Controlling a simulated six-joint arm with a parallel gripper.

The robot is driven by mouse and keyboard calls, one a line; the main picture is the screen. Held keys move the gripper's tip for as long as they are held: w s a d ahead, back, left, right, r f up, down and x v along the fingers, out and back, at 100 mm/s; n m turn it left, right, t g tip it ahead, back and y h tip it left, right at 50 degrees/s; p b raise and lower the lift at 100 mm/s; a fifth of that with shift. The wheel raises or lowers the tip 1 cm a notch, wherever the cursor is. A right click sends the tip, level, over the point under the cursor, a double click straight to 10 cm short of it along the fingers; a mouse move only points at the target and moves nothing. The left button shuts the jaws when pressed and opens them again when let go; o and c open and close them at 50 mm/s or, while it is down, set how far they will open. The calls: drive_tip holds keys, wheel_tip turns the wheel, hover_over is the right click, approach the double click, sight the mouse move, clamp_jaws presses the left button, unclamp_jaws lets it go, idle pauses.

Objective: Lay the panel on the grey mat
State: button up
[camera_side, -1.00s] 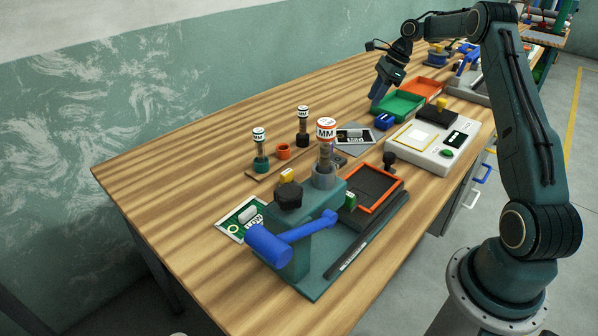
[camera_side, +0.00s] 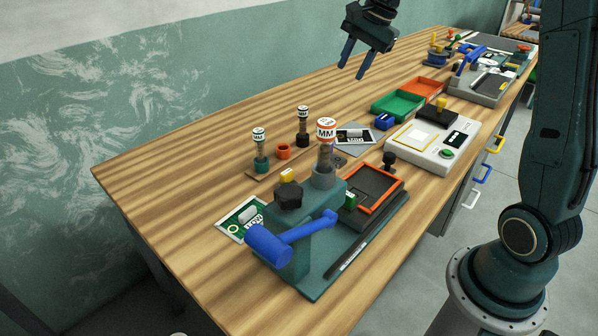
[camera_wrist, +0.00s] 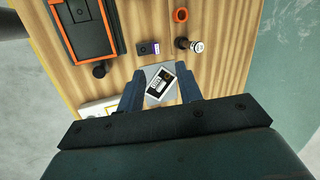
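A flat panel (camera_side: 354,136) with a dark printed face and pale border lies on the grey mat (camera_side: 356,150) near the middle of the table. In the wrist view the panel (camera_wrist: 162,83) is turned slightly and covers much of the mat (camera_wrist: 152,98), with grey showing along its edge. I cannot tell whether any of the panel overhangs the mat. My gripper (camera_side: 355,66) is open and empty, well above the table. In the wrist view its two fingers (camera_wrist: 161,92) stand apart, with the panel seen between them.
A blue block (camera_side: 385,121) and a white device (camera_side: 432,147) are right of the mat. Green (camera_side: 398,105) and orange (camera_side: 430,87) trays lie behind. Labelled posts (camera_side: 303,125) and a teal press with a blue lever (camera_side: 290,235) stand left and in front.

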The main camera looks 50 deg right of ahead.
drive_tip(key=s+a+r+n+t, duration=0.1)
drive_tip(key=s+a+r+n, duration=0.3)
drive_tip(key=s+a+n, duration=0.65)
drive_tip(key=s+a+f+n, duration=0.2)
drive_tip(key=s+n, duration=0.1)
drive_tip(key=s, duration=0.5)
drive_tip(key=s+a+f+n+t+h, duration=0.1)
drive_tip(key=s+a+f+n, duration=0.1)
drive_tip(key=s, duration=0.5)
drive_tip(key=shift+s+a+f+n+h, duration=0.35)
drive_tip(key=shift+f+n, duration=0.2)
drive_tip(key=shift+f, duration=0.1)
